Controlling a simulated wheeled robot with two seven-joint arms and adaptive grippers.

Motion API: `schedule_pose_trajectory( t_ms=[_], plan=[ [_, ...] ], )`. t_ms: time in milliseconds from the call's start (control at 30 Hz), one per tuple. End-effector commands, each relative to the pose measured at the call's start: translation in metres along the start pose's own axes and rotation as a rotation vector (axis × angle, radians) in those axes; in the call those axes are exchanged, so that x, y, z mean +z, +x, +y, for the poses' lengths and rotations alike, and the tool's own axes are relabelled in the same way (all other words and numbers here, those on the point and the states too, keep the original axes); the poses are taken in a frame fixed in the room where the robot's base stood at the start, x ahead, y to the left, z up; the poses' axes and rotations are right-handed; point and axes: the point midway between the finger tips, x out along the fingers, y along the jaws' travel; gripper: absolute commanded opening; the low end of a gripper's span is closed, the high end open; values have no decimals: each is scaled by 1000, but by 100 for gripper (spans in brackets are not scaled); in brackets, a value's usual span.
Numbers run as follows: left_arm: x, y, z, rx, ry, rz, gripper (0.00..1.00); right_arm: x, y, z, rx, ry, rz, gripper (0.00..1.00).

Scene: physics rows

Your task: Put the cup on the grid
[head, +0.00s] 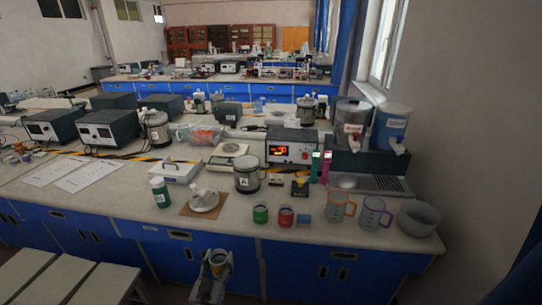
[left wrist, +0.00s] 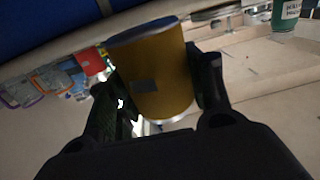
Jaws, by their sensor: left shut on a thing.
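My left gripper (head: 215,267) is shut on a yellow cup (left wrist: 155,75) in front of the bench, near the bottom middle of the head view. In the left wrist view the cup sits between the two dark fingers, and a small grey patch shows on its side. The same cup shows small in the head view (head: 218,257). A dark slotted grid (head: 388,184) lies at the foot of two dispensers at the bench's right end, well to the right of and beyond my left gripper. My right gripper is not in view.
A green cup (head: 260,213), a red cup (head: 286,216), an orange-handled jug (head: 341,207), a purple-handled jug (head: 375,213) and a grey bowl (head: 418,218) line the bench's front edge. The dispensers (head: 389,126) stand behind the grid. A green bottle (head: 160,192) stands left.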

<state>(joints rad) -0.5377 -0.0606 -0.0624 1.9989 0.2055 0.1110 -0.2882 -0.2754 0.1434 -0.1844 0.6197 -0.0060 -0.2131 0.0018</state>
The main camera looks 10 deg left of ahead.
Motion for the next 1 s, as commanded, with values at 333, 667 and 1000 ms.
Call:
schedule_pose_trajectory(
  t_ms=[333,667,1000],
  plan=[
    [-1,14,3,20,-7,5,28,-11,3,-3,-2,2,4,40],
    [-10,56,13,84,-24,18,28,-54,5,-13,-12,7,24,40],
    [-25,103,20,147,-31,23,28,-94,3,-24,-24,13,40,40]
  ],
)
